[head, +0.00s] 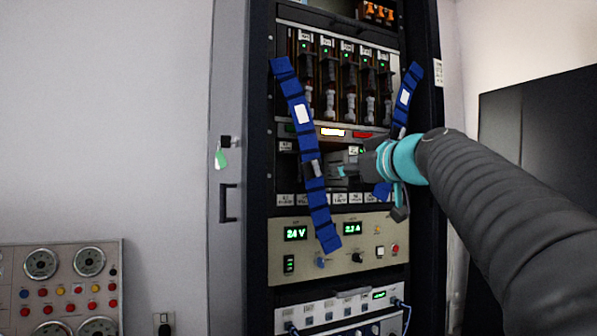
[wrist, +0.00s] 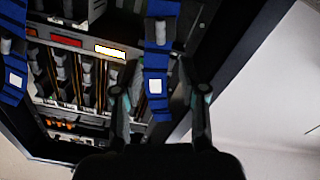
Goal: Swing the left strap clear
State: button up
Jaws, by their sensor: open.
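The left strap (head: 294,92) is a blue band with a white label, hanging slantwise across the left of the rack, a dark buckle at its middle. In the wrist view, turned upside down, the left strap (wrist: 158,62) shows between the two fingers of my open gripper (wrist: 152,78). I cannot tell whether it lies within the jaws or beyond them. In the head view my gripper (head: 338,168) is just right of the strap's middle, partly hidden by my wrist. The right strap (head: 404,97) is blue too, and my arm covers its middle; it also shows in the wrist view (wrist: 14,60).
Behind the straps is a bay of several modules (head: 345,80) with green lights. Below is a beige power panel (head: 330,250) with knobs and displays. The rack's left side panel (head: 230,150) has a handle and a green tag. A gauge panel (head: 60,285) stands lower left.

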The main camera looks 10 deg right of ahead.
aim_at(318, 169)
jog(key=p+x, duration=0.2)
jog(key=x, duration=0.9)
jog(key=shift+w+a+f+p, duration=0.1)
jog(key=shift+w+a+p, duration=0.05)
jog(key=shift+w+p, duration=0.25)
grip_shut()
